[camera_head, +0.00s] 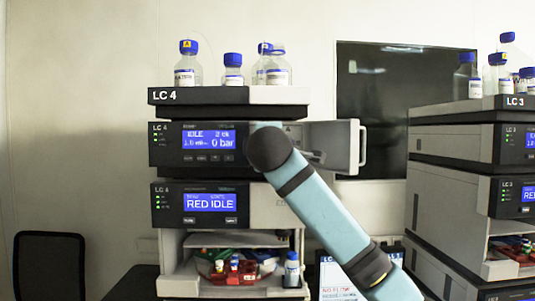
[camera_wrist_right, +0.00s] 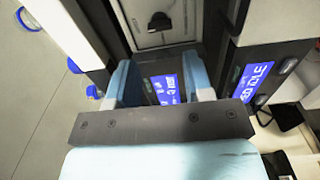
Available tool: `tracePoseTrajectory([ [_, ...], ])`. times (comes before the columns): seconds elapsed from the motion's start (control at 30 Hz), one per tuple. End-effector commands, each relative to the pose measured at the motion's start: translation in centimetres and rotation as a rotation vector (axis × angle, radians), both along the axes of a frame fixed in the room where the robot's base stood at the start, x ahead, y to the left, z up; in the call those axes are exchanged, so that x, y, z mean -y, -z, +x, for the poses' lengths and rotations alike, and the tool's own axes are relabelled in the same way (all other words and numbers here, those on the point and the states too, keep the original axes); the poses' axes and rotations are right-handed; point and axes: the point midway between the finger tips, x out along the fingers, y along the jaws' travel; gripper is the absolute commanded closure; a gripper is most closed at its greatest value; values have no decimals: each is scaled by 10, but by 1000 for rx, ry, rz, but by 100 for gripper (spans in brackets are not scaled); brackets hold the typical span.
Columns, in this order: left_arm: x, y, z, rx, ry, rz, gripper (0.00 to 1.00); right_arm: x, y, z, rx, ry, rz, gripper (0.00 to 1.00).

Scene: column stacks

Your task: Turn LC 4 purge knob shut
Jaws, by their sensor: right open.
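The LC 4 stack (camera_head: 228,96) stands left of centre in the head view. Its upper module's screen (camera_head: 208,139) reads IDLE and 0 bar, and its front door (camera_head: 345,146) is swung open to the right. My right arm covers the opening there, hiding the right gripper and the purge knob. In the right wrist view my right gripper (camera_wrist_right: 157,62) is open with nothing between its fingers. A small black knob (camera_wrist_right: 160,21) on a pale panel, apparently the purge knob, lies beyond the fingertips, apart from them. Its exact angle is hard to tell. My left gripper is out of view.
Blue-capped bottles (camera_head: 233,70) stand on top of the stack. The LC 3 stack (camera_head: 450,140) stands at the right. A dark chair (camera_head: 48,262) is at the lower left.

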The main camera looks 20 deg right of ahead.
Motion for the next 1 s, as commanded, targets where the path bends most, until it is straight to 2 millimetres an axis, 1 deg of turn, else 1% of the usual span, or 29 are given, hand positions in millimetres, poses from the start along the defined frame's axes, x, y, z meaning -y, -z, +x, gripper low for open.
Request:
tracePoseTrajectory([
  [0.03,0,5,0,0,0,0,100,-4,2,-12,3,-3,1,53],
  [0.1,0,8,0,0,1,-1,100,-7,2,-25,3,-2,1,53],
  [0.2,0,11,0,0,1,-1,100,-11,1,-39,2,-1,1,53],
  [0.3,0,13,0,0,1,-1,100,-14,1,-49,1,0,1,53],
  [0.4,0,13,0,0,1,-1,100,-15,0,-54,0,0,1,53],
  [0.87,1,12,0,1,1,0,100,-16,2,-55,-2,-1,3,53],
  [0.97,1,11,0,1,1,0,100,-17,18,-48,-16,-18,19,53],
  [1.0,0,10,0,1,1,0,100,-19,30,-43,-28,-32,33,53],
])
